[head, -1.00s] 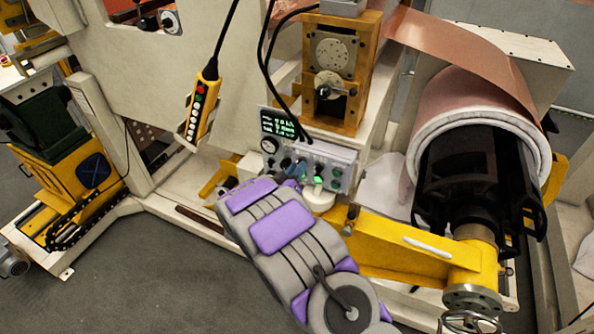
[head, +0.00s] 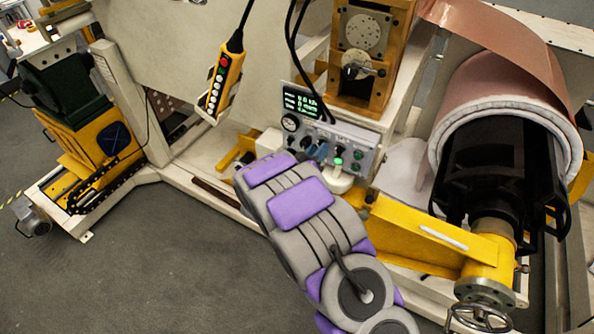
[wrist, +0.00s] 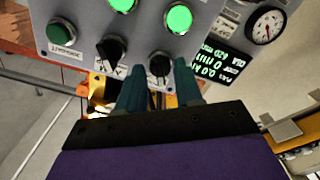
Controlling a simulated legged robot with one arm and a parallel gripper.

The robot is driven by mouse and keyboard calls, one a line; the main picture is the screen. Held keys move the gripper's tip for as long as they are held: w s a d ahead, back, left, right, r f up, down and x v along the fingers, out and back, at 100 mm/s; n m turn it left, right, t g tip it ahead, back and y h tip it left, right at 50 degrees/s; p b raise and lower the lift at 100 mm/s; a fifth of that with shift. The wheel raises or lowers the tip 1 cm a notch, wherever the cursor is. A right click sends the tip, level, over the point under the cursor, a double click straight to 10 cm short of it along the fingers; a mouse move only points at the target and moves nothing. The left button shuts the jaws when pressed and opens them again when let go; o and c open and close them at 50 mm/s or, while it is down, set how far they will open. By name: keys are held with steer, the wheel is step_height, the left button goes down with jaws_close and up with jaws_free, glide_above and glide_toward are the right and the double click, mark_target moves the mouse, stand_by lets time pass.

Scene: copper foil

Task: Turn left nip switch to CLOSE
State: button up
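The grey control panel (head: 367,158) stands below the yellow roller frame in the head view. My gripper (head: 318,152) is at the panel's lower front, its tips small and partly hidden there. The wrist view shows the panel from close up, apparently upside down. There my gripper (wrist: 159,72) has two teal fingers apart, one each side of a black selector knob (wrist: 160,65). Gaps show beside the knob; I cannot tell if a finger touches it. A second black selector knob (wrist: 111,50) is to the left. I cannot read which knob is the left nip switch, nor its setting.
Lit green buttons (wrist: 179,18), a dark green button (wrist: 61,32), a round gauge (wrist: 265,25) and a green-text display (wrist: 216,60) are close by. A yellow pendant (head: 221,85) hangs left of the panel. A yellow arm (head: 425,240) and copper roll (head: 490,88) stand right.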

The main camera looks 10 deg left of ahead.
steer(key=b+v, duration=0.1)
steer(key=v, duration=1.6)
steer(key=shift+a+b, duration=0.25)
steer(key=shift+b, duration=0.15)
steer(key=shift+a, duration=0.15)
